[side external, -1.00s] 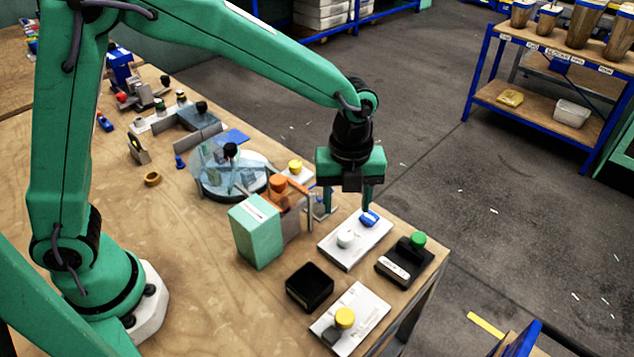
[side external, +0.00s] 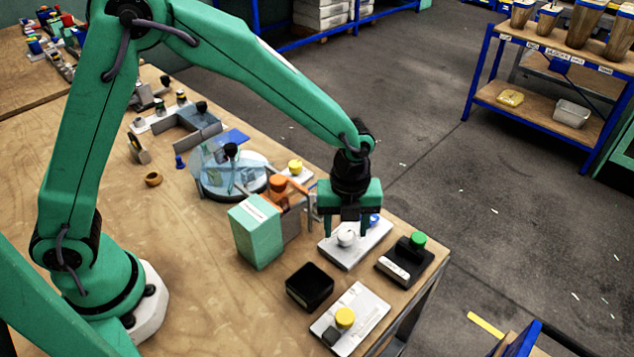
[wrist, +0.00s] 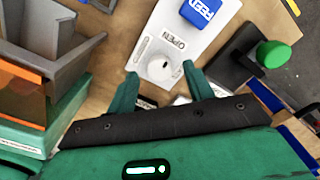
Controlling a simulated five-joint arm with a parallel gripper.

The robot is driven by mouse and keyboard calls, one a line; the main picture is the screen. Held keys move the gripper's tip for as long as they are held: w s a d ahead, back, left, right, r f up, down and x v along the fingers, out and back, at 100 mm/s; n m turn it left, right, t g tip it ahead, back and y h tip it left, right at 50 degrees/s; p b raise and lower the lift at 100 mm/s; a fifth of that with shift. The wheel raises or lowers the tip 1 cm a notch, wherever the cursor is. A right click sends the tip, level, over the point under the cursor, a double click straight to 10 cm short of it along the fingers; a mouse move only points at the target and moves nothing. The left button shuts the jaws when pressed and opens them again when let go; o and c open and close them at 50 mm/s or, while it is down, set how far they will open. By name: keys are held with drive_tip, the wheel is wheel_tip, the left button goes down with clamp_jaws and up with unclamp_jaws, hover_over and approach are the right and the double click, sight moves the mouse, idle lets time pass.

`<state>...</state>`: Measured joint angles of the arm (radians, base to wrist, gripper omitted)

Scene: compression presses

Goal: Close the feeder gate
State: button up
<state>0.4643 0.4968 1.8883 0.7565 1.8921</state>
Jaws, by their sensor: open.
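A white plate (wrist: 190,33) carries a blue block marked FEED (wrist: 205,12) and a round white knob (wrist: 160,68) beside the word OPEN. My gripper (side external: 346,231) is open and points down over the knob. In the wrist view my fingertips (wrist: 160,74) lie to either side of the knob, with gaps showing. I cannot tell which part is the gate itself.
A black plate with a green button (side external: 418,240) is close on the right. A green box (side external: 256,232) and an orange-topped grey part (side external: 279,184) stand to the left. A black tray (side external: 310,287) and a yellow-knobbed plate (side external: 345,317) lie nearer the camera.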

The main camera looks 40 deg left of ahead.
drive_tip(key=shift+f, duration=0.6)
drive_tip(key=c, duration=1)
